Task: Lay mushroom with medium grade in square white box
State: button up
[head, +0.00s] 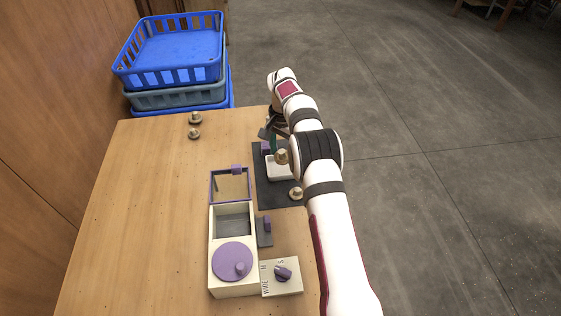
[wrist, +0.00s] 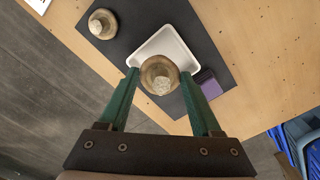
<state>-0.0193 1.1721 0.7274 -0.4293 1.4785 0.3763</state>
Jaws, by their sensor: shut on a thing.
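My gripper (wrist: 160,80) has green fingers and is shut on a brown mushroom (wrist: 160,74), its pale stem end facing the wrist camera. The held mushroom also shows in the head view (head: 282,156), beside a green finger and just in front of my arm. The square white box (wrist: 166,45) is an open shallow tray on a dark mat. In the wrist view the mushroom overlaps the box's near part; it appears held above it. In the head view the box (head: 277,172) is partly hidden by my arm. The mushroom's grade cannot be read.
Another mushroom (head: 296,193) lies on the dark mat (head: 274,196). Two more mushrooms (head: 194,133) stand at the back of the table. A purple block (wrist: 209,84) sits beside the white box. A cream device with a purple disc (head: 235,261) and dial (head: 284,274) stands in front. Blue crates (head: 170,78) are behind.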

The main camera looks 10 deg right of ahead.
aim_at(280, 162)
jog(key=shift+w+a+f, duration=0.1)
jog(key=shift+a+f, duration=0.15)
jog(key=shift+f, duration=1.95)
jog(key=shift+f, duration=0.1)
jog(key=o, duration=0.6)
